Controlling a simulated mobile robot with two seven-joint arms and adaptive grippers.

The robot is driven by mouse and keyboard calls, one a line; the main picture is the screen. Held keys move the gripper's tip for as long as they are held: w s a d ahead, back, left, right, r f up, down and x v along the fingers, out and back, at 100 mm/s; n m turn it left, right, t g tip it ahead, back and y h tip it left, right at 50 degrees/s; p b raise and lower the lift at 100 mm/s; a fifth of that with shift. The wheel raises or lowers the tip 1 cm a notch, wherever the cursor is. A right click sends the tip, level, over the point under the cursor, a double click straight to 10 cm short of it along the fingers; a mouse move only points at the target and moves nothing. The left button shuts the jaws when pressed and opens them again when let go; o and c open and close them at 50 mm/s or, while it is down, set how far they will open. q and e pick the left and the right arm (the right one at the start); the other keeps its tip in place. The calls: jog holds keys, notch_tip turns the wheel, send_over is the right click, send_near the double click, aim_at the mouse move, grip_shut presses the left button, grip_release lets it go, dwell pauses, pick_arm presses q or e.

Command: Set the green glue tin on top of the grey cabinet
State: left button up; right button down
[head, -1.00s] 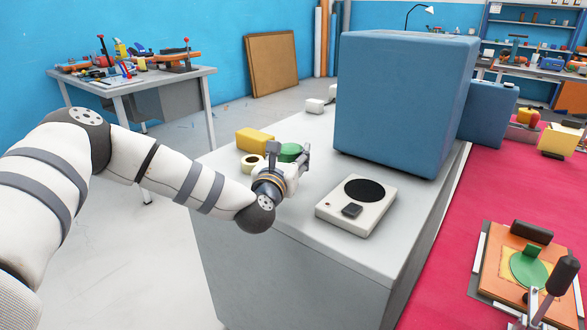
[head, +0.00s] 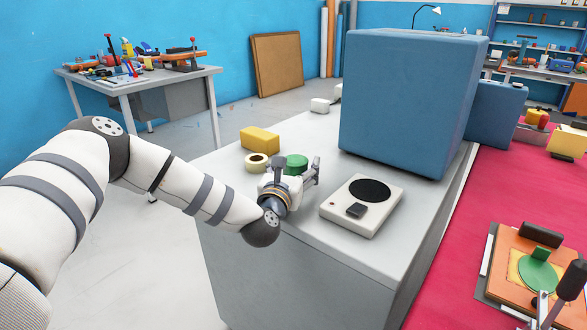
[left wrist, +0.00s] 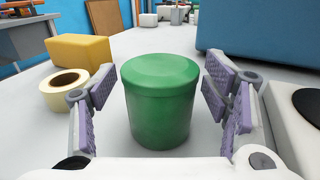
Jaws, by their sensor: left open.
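The green glue tin (head: 296,164) stands upright on the light top of the grey cabinet (head: 300,220). It also shows in the left wrist view (left wrist: 160,105), centred between my fingers. My left gripper (head: 294,174) is open around the tin, low over the cabinet top. In the left wrist view its purple-lined fingers stand on both sides of the tin, with a visible gap at each side. The tin's base is partly hidden by the gripper in the head view. My right gripper is not in view.
A tape roll (head: 257,162) and a yellow block (head: 260,140) lie left of the tin. A white scale-like device (head: 362,206) is at its right, and a large blue box (head: 410,100) stands behind. A red surface (head: 465,240) adjoins the cabinet at right.

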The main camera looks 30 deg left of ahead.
pick_arm(q)
jog(key=v, duration=1.2)
jog(key=shift+r, duration=0.25)
